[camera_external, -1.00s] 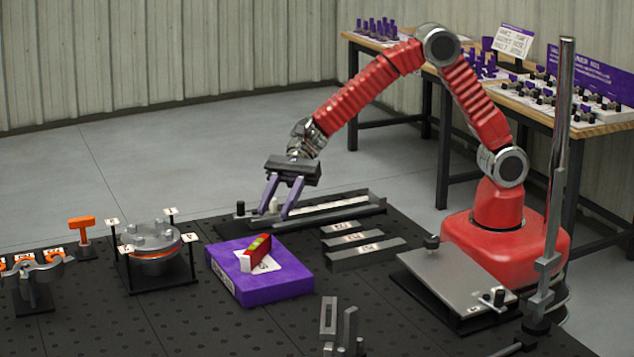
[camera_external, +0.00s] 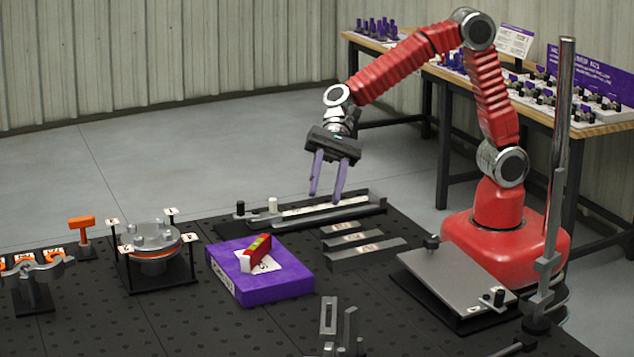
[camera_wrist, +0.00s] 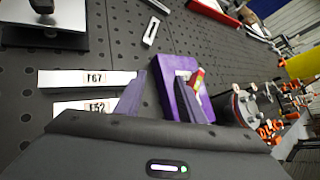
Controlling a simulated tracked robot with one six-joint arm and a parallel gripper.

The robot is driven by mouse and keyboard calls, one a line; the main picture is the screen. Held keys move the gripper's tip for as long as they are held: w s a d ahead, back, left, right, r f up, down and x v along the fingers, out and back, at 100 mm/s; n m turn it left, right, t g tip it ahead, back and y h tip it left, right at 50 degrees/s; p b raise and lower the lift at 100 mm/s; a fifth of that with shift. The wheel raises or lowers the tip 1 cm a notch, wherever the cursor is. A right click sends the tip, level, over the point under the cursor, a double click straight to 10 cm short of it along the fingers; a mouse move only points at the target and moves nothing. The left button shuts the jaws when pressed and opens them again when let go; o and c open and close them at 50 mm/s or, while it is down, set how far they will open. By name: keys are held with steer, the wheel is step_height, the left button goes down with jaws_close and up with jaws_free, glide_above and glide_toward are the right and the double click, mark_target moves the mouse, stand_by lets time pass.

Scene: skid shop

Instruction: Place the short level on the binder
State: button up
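The purple binder (camera_external: 262,284) lies flat on the black perforated table, with a white label on its top. The short level (camera_external: 256,253), red with a yellow-green vial strip and a pale end, rests on top of the binder, over the label. In the wrist view the binder (camera_wrist: 170,67) and the level (camera_wrist: 198,78) show beyond the fingers, the level partly hidden by one finger. My gripper (camera_external: 326,194) is open and empty, raised above the long grey rail behind the binder and apart from the level.
A long channel rail (camera_external: 320,211) and several labelled grey bars (camera_external: 368,250) lie right of the binder. A round flanged fixture (camera_external: 154,245) stands to its left. A grey plate (camera_external: 455,280) and an upright chrome post (camera_external: 560,150) stand near my base.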

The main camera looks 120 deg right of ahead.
steer(key=s+d+n+h, duration=0.2)
steer(key=s+n, duration=0.4)
steer(key=s, duration=0.4)
steer(key=s+d+r+n+h, duration=0.1)
steer(key=s+d+n+h, duration=0.1)
steer(key=s+n+h, duration=0.2)
steer(key=s+d+n+g+h, duration=0.1)
steer(key=s+d+n+h, duration=0.2)
steer(key=s+n, duration=0.6)
steer(key=s, duration=0.8)
steer(key=shift+s+r+n, duration=0.15)
steer(key=shift+n, duration=0.25)
steer(key=shift+d, duration=0.1)
